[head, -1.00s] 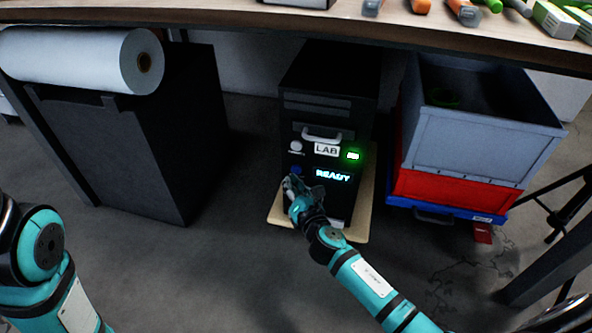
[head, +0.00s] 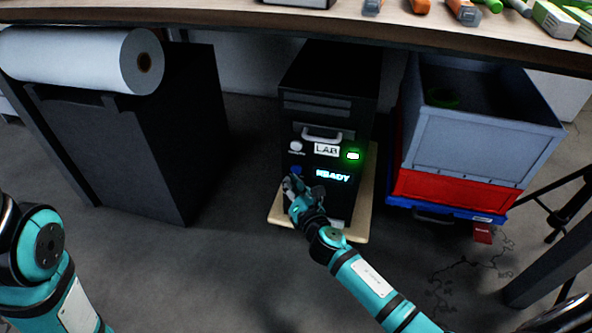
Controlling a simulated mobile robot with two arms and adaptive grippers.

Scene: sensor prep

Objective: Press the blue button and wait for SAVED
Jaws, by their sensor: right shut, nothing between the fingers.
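The black computer tower (head: 320,100) stands on a pale wooden board (head: 361,215) under the table. Its front carries a LAB label (head: 327,150), a lit green light (head: 353,156) and a display (head: 333,176) that reads READY, its lower left edge partly covered by my gripper. The blue button (head: 296,170) is on the left of the front, below a pale round button (head: 296,147). My right gripper (head: 291,182) is shut and empty, with its tips just below the blue button; I cannot tell whether they touch it. My left arm shows at the left edge, its gripper out of view.
A black cabinet (head: 130,140) with a white paper roll (head: 80,60) stands left. Stacked grey (head: 480,140) and red (head: 445,188) crates stand right of the tower. The table edge (head: 400,32) hangs above. Floor in front is clear.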

